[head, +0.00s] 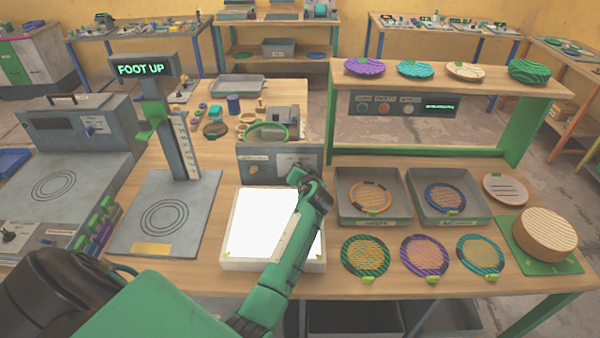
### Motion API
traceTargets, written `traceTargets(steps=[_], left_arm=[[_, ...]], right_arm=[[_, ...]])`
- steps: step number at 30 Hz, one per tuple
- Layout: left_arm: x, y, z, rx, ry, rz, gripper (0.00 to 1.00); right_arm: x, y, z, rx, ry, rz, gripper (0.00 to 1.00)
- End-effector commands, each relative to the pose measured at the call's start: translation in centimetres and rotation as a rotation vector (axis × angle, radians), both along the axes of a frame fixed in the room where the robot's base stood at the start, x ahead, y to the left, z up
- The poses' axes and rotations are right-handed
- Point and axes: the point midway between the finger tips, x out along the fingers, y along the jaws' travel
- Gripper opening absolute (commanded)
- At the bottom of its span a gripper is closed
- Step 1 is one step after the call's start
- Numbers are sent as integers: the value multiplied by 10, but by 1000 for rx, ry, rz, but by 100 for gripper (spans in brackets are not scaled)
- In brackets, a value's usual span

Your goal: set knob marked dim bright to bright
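A light box (250,225) with a glowing white top stands on the bench in front of me. A grey upright panel (255,168) stands behind it, with a pale label (286,161) on its face. My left gripper (296,173) is at the right part of this panel, close in front of the label. Its dark wrist covers part of the panel, and its fingers are too small and hidden to show whether they are open or shut. I cannot make out the dim bright knob or its setting; it may be behind the gripper. My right gripper is not in view.
Two grey trays (341,205) with round plates lie right of the light box. Several patterned discs (425,257) lie in front of them. A stand with a "FOOT UP" display (141,69) rises to the left. A shelf (450,78) with discs spans the back right.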

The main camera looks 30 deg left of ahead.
Motion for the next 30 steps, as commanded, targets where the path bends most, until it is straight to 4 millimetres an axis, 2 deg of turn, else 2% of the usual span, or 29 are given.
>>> traceTargets(steps=[1, 11, 12, 15, 30], left_arm=[[2, 3, 5, 10, -6, 0, 0], [2, 3, 6, 12, -5, 1, 0], [2, 3, 6, 12, -5, 1, 16], [2, 3, 5, 11, -5, 0, 34], [1, 3, 5, 6, 1, -1, 34]], right_arm=[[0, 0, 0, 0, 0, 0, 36], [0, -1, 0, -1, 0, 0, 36], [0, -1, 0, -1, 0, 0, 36], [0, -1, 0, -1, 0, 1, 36], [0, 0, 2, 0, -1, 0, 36]])
